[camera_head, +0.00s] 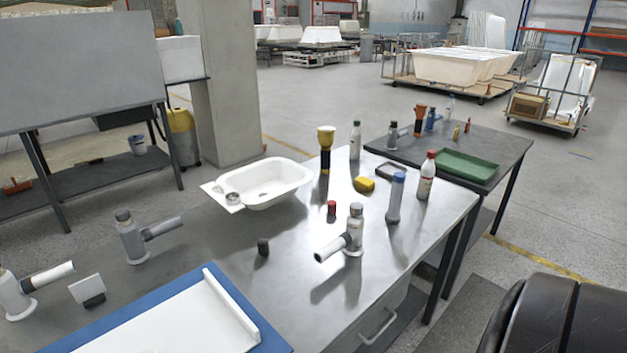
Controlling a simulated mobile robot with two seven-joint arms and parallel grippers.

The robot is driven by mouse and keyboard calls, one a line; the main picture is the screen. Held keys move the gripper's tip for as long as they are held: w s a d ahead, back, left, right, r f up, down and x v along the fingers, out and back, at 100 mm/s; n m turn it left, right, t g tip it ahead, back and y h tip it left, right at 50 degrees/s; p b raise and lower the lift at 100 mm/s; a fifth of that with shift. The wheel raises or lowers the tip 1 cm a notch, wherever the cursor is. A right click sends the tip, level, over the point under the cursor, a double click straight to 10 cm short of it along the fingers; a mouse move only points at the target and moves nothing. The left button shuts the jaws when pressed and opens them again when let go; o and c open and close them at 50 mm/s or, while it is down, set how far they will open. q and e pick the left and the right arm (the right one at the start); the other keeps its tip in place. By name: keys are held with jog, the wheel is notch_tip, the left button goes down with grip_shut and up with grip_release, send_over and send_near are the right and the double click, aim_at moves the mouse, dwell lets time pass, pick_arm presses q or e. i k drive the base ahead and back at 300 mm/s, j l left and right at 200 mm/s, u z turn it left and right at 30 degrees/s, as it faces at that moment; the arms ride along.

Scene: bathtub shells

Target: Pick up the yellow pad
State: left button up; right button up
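A small yellow pad (364,185) lies flat on the grey metal table (290,240), toward its far right part. It looks like a low block with a darker edge. Nothing covers it, and there is a little bare table around it. A yellow-topped tool with a black handle (326,148) stands upright to its left and behind. Neither of my grippers shows in the head view.
A blue board with white sheet (270,342) lies in front. A dark table with a green tray (466,165) adjoins behind right.

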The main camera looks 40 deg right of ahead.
aim_at(363, 183)
jog(key=l+u, duration=0.2)
jog(key=l, duration=0.2)
jog(key=k+l+u, duration=0.2)
jog(key=l, duration=0.25)
jog(key=l+u, duration=0.15)
jog(key=l, duration=0.25)
jog(key=l+u, duration=0.2)
jog(key=l, duration=0.2)
jog(key=k+l+u, duration=0.2)
jog(key=l, duration=0.15)
